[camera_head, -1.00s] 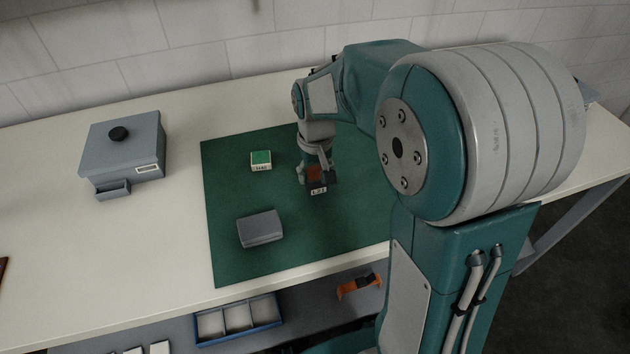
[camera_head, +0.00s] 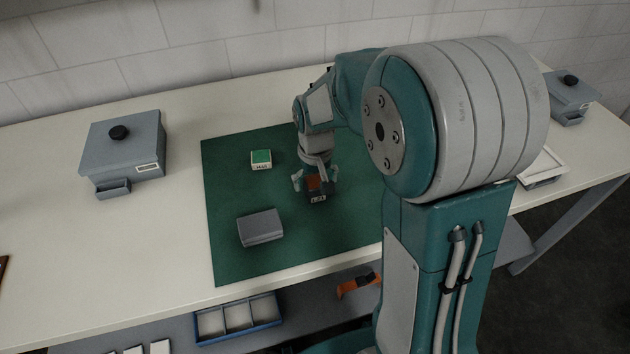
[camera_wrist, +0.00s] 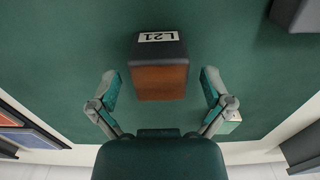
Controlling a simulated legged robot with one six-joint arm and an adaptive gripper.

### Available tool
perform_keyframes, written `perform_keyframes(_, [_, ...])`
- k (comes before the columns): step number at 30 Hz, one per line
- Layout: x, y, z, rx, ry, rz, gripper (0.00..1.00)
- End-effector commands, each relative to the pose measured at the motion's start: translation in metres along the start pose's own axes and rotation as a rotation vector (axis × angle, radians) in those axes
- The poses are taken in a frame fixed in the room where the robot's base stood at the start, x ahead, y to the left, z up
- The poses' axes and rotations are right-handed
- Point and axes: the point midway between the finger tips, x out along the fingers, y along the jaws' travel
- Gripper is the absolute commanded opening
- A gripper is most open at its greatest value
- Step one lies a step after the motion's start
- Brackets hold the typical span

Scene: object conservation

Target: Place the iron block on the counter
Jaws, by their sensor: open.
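A dark block with a rusty brown face and a white label reading L21 (camera_head: 317,196) is on the green mat (camera_head: 225,262); it also shows in the wrist view (camera_wrist: 160,80). I cannot tell for sure that it is the iron block. My gripper (camera_head: 316,179) is just above it, fingers spread. In the wrist view the open fingers (camera_wrist: 161,88) are on either side of the block with gaps between. A grey block (camera_head: 261,226) lies on the mat to the left and nearer. A green-topped, labelled white block (camera_head: 261,160) is behind to the left.
The cream counter (camera_head: 60,235) has wide bare room left of the mat. A grey lidded box (camera_head: 122,155) stands there, another (camera_head: 570,97) at the right end by a white tray (camera_head: 541,168). A blue-rimmed divided tray (camera_head: 238,318) and an orange tool (camera_head: 357,287) are below the counter.

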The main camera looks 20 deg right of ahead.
Motion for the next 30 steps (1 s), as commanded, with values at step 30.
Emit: perform_keyframes(30, [-0.127,0.000,0.005,0.000,0.013,0.000,1.00])
